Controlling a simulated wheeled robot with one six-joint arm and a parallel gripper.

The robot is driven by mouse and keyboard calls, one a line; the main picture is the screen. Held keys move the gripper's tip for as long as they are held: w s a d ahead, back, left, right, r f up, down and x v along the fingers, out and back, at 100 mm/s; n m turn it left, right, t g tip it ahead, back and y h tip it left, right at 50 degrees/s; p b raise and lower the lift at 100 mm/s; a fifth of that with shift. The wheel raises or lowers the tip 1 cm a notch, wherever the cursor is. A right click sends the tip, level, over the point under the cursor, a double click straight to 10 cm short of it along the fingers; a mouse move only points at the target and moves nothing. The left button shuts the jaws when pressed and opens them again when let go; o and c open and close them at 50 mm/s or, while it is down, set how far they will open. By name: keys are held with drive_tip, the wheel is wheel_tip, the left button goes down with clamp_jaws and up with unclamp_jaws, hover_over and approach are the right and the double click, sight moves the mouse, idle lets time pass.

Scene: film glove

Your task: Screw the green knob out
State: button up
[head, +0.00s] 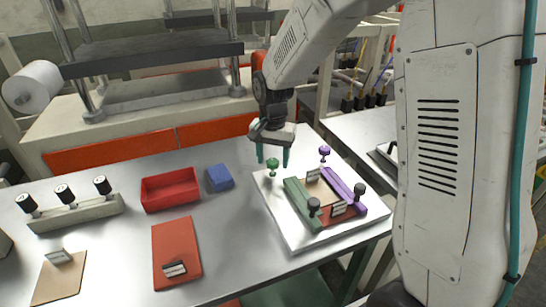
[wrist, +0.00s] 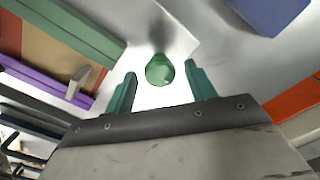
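The green knob (head: 272,163) stands at the far left corner of a white plate (head: 289,236) on the metal table. It also shows in the wrist view (wrist: 160,71), where I see its round top. My gripper (head: 273,157) is over the knob, pointing down, with its green fingers apart. In the wrist view my gripper (wrist: 161,88) has one finger on each side of the knob, with a gap on both sides. The fingers are open and hold nothing. The knob's stem is mostly hidden in the wrist view.
The table front of the tray holds a red board (head: 177,247).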

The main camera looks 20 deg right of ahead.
drive_tip(key=c, duration=0.9)
drive_tip(key=shift+c, duration=0.2)
drive_tip(key=shift+n, duration=0.4)
drive_tip(key=n, duration=0.3)
drive_tip(key=shift+n, duration=0.4)
drive_tip(key=n, duration=1.3)
drive_tip(key=shift+n, duration=0.3)
